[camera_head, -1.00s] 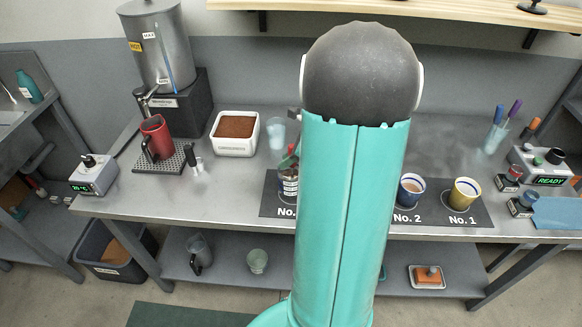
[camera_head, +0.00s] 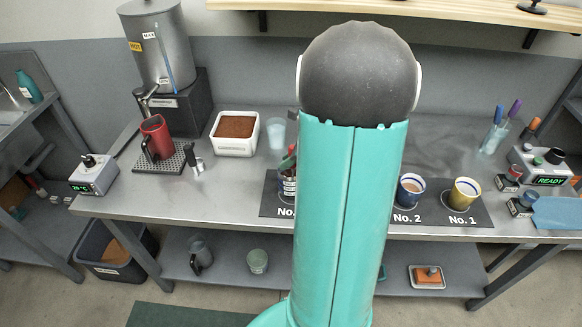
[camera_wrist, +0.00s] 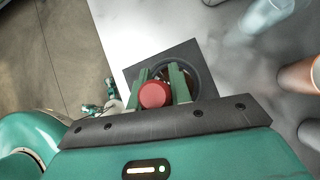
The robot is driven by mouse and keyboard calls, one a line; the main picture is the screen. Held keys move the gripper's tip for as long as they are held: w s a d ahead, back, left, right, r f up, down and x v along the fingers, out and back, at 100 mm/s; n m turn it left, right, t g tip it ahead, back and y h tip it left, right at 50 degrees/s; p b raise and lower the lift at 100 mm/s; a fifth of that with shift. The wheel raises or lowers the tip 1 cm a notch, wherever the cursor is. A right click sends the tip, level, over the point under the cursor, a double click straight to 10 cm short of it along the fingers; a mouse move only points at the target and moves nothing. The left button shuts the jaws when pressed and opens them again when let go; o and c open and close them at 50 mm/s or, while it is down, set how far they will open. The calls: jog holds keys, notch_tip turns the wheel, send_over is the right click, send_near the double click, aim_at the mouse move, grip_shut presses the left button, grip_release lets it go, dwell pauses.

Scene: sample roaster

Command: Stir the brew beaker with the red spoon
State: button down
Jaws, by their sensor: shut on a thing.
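In the wrist view my gripper (camera_wrist: 159,78) is shut on the red spoon (camera_wrist: 155,95), whose round red end shows between the two green fingers. Below the fingers is the dark round rim of the brew beaker (camera_wrist: 194,73) on a dark square mat. The spoon's lower part is hidden, so I cannot tell how deep it reaches. In the head view the beaker (camera_head: 287,188) stands on the left mat, partly hidden by my arm. Green and red parts show just above it.
A blue-rimmed cup (camera_head: 411,190) and a yellow cup (camera_head: 464,194) stand on the mats to the right. A white tub of brown grounds (camera_head: 234,134), a clear cup (camera_head: 277,133) and a red pitcher (camera_head: 156,138) stand to the left.

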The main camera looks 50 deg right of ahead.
notch_tip(320, 180, up, 10)
jog(key=w, duration=0.1)
jog(key=shift+d+f, duration=0.25)
dwell(1.3)
dwell(0.4)
jog(key=shift+r, duration=2)
